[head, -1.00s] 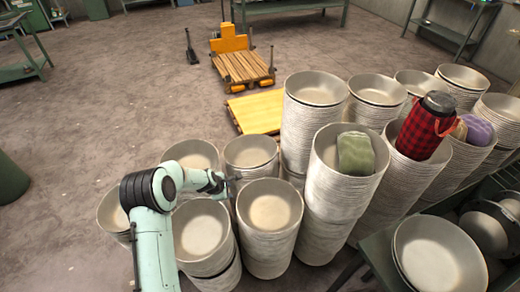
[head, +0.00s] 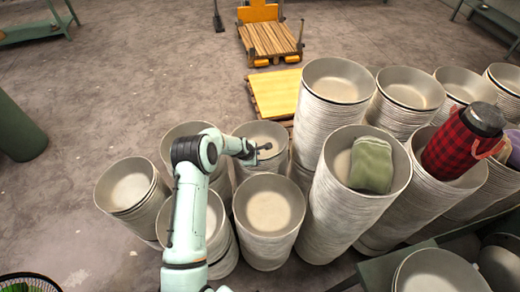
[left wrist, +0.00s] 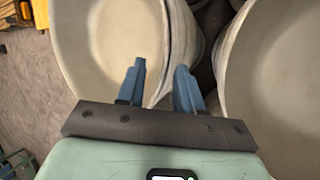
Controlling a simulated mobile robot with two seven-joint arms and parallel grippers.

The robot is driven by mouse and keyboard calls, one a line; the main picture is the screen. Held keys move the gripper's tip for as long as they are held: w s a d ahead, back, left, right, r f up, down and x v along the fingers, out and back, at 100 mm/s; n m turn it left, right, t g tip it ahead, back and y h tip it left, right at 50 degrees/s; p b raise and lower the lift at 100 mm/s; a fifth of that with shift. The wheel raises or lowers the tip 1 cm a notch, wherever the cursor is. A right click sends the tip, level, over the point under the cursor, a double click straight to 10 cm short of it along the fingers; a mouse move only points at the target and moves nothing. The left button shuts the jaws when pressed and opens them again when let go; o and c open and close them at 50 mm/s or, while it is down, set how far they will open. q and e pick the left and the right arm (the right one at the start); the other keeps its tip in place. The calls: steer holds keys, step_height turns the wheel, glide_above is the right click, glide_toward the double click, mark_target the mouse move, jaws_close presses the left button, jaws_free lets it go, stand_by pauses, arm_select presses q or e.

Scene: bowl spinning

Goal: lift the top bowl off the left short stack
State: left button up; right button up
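Several short stacks of pale metal bowls stand on the floor at the left of the head view. They include the far left stack (head: 130,188), a back middle stack (head: 262,131) and a front middle stack (head: 270,208). My left gripper (head: 265,150) is at the near rim of the back middle stack. In the left wrist view its two blue fingers (left wrist: 160,85) are apart. One finger is over the inside of a bowl (left wrist: 105,40) and the other is past its rim; contact cannot be told. My right gripper is not seen.
Tall bowl stacks (head: 335,85) stand to the right, one with a green cloth (head: 371,165) on top and another with a red plaid bottle (head: 462,140). A yellow pallet (head: 276,93) lies behind the stacks. The floor at left is mostly clear.

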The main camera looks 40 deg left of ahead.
mark_target(259, 160)
arm_select(q)
steer(key=x, duration=0.6)
steer(key=shift+s+a+b, duration=0.1)
steer(key=shift+a+b, duration=0.05)
steer(key=shift+b, duration=0.25)
jaws_close()
steer(key=shift+d, duration=0.2)
stand_by(0.8)
